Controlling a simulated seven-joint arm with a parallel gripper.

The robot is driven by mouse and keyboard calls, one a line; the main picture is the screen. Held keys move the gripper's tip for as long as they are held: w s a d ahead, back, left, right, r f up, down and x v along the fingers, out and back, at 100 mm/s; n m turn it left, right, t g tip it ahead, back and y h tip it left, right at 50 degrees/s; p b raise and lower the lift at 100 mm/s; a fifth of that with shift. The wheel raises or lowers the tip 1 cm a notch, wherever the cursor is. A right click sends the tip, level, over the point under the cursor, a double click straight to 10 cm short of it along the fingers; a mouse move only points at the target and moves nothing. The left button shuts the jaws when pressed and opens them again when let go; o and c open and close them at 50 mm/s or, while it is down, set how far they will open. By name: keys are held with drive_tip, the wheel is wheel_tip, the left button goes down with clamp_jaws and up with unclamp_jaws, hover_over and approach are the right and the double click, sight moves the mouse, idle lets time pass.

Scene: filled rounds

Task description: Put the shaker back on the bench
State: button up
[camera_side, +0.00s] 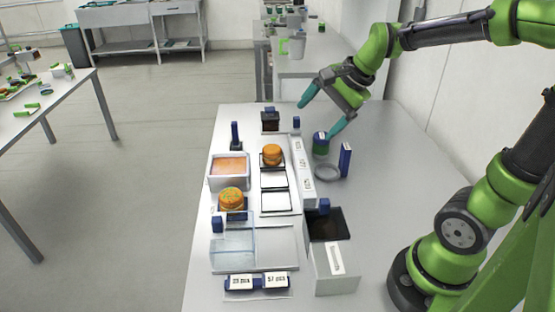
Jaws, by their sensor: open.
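The shaker appears to be the small cylinder with a blue top and green body (320,146), upright on the grey bench (385,135) toward the back. My gripper (316,120) is above it and tilted, its two teal fingers spread wide with nothing between them. The right fingertip is close to the upper right of the shaker; I cannot tell whether it touches. The left finger is up and away to the left. The shaker's base is at or just above the bench surface.
A grey ring (327,172) and a blue upright block (345,160) are just in front of the shaker. Orange rounds (272,154) (231,198), a shallow orange-filled tray (229,169), a clear box (232,240) and a dark tray (329,225) crowd the left and front. The bench's right side is bare.

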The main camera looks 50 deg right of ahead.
drive_tip(key=s+a+n+t, duration=0.1)
drive_tip(key=s+a+n, duration=0.7)
drive_tip(key=n, duration=0.6)
drive_tip(key=shift+s+a+r, duration=0.35)
drive_tip(key=shift+s+a, duration=0.05)
drive_tip(key=shift+s, duration=0.6)
